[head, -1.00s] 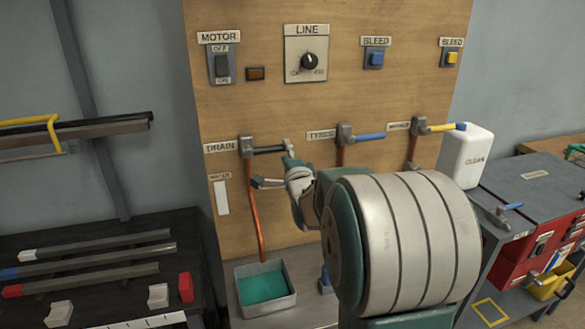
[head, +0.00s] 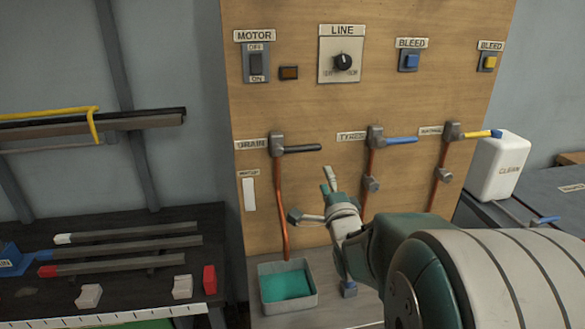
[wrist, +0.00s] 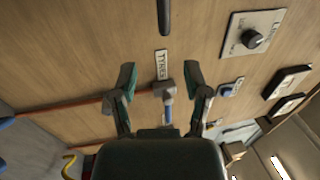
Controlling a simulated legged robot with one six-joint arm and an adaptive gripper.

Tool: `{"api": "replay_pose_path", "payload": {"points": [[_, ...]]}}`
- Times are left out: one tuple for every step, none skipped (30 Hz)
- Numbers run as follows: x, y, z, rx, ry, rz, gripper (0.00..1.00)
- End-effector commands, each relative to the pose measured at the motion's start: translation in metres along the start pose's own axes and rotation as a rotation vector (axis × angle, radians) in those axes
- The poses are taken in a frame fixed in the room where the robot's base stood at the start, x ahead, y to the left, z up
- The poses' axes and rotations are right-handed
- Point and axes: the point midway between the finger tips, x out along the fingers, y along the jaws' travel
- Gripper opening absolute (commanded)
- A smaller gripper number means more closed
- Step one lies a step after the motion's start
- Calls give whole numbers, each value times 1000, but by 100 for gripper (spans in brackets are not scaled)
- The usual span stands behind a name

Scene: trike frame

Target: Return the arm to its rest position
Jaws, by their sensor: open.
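My gripper (head: 312,196) is in front of the wooden panel in the head view, below the black DRAIN lever (head: 302,149). Its two fingers are spread and nothing is between them. A gap shows between the gripper and the DRAIN lever. In the wrist view my gripper (wrist: 160,82) is open, with the TYRES valve (wrist: 165,90) visible beyond and between the fingers. My arm covers part of the lower right of the head view.
A metal tray (head: 288,306) with green liquid stands below the DRAIN pipe. The blue TYRES lever (head: 400,141) and yellow lever (head: 470,134) are to the right. A white CLEAN jug (head: 502,165) stands on the right. A dark bench (head: 130,215) with bars is on the left.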

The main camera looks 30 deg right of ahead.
Motion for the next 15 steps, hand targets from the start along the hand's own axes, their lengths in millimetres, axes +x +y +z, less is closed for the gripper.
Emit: {"api": "replay_pose_path", "payload": {"points": [[0,0,0,0,0,0,61],[0,0,0,0,0,0,61],[0,0,0,0,0,0,61],[0,0,0,-1,0,1,61],[0,0,1,-5,0,4,61],[0,0,2,-17,-1,12,61],[-1,-1,4,-33,-2,23,61],[-2,-1,7,-57,-2,39,61],[-3,0,12,-97,-4,69,61],[-5,0,16,-136,-9,97,61],[-7,1,21,-180,-15,129,61],[-11,2,27,-242,-25,175,61],[-15,3,32,-289,-35,209,61],[-19,4,36,-337,-47,245,61],[-25,6,43,-400,-67,291,61]]}}
